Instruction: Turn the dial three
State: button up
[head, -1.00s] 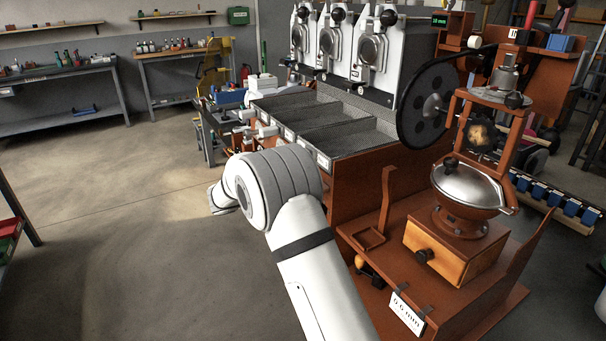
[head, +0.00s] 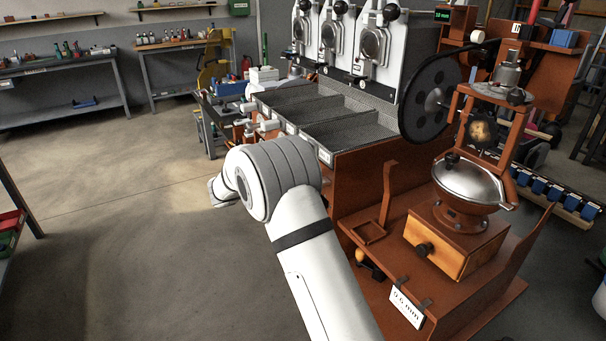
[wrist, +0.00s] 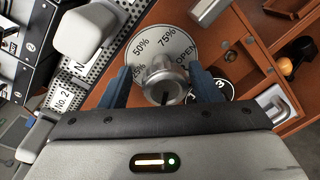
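A round dial plate (wrist: 178,42) marked 25%, 50%, 75% and OPEN shows in the wrist view. A silver knob (wrist: 163,77) stands out from it, with a dark slot in its near end. A black round label reading 3 (wrist: 219,90) sits just right of the knob, partly hidden by a finger. My gripper (wrist: 160,75) is open, with one dark finger on each side of the knob. A gap shows on the left; contact on the right is unclear.
A white handle-like block (wrist: 84,33) and a No. 2 label (wrist: 68,100) lie left of the dial in the wrist view. In the head view, metal trays (head: 345,133) stand behind my arm, and a grinder with a silver bowl (head: 468,181) stands right. Open floor lies left.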

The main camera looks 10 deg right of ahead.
jog(key=shift+f, duration=0.1)
jog(key=shift+s+a, duration=0.1)
jog(key=shift+a, duration=0.15)
jog(key=v, duration=0.7)
jog(key=shift+a, duration=0.15)
jog(key=s+d+r+m+g+y+p, duration=0.1)
jog(key=s+d+r+m+g+y, duration=0.1)
jog(key=s+d+y, duration=0.35)
jog(key=s+d+r+m+g+y+p, duration=0.25)
jog(key=s+d, duration=0.35)
jog(key=s, duration=0.5)
jog(key=s+a+m+t+y+p, duration=0.2)
jog(key=s+m+y, duration=0.6)
jog(key=s, duration=1.2)
jog(key=shift+a+r+y, duration=0.3)
jog(key=shift+a+y, duration=0.1)
jog(key=shift+a, duration=0.15)
